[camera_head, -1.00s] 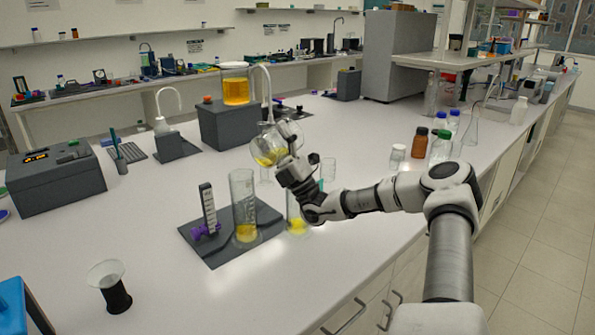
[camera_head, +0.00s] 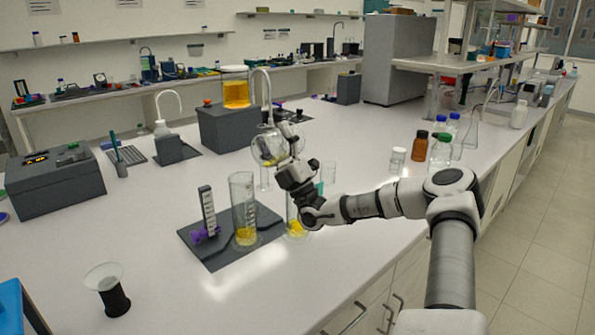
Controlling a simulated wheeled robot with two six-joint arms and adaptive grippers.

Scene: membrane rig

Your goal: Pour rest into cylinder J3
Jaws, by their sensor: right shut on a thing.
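My right gripper (camera_head: 290,160) is shut on a round clear glass flask (camera_head: 265,148) and holds it above the bench. A little yellow liquid shows low in the flask. A tall clear measuring cylinder (camera_head: 243,200) with yellow liquid at its bottom stands on a dark mat (camera_head: 215,257). A second cylinder (camera_head: 297,229), also with some yellow liquid, stands just right of it, its upper part partly hidden by my right gripper. I cannot read which one is J3. My left gripper is not in view.
A purple-based stand with a white scale (camera_head: 208,212) is on the mat. A dark box (camera_head: 228,127) bears a beaker of orange liquid (camera_head: 236,92). Several bottles (camera_head: 440,150) stand to the right. A small black-based glass funnel (camera_head: 108,290) is front left. The front bench is mostly clear.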

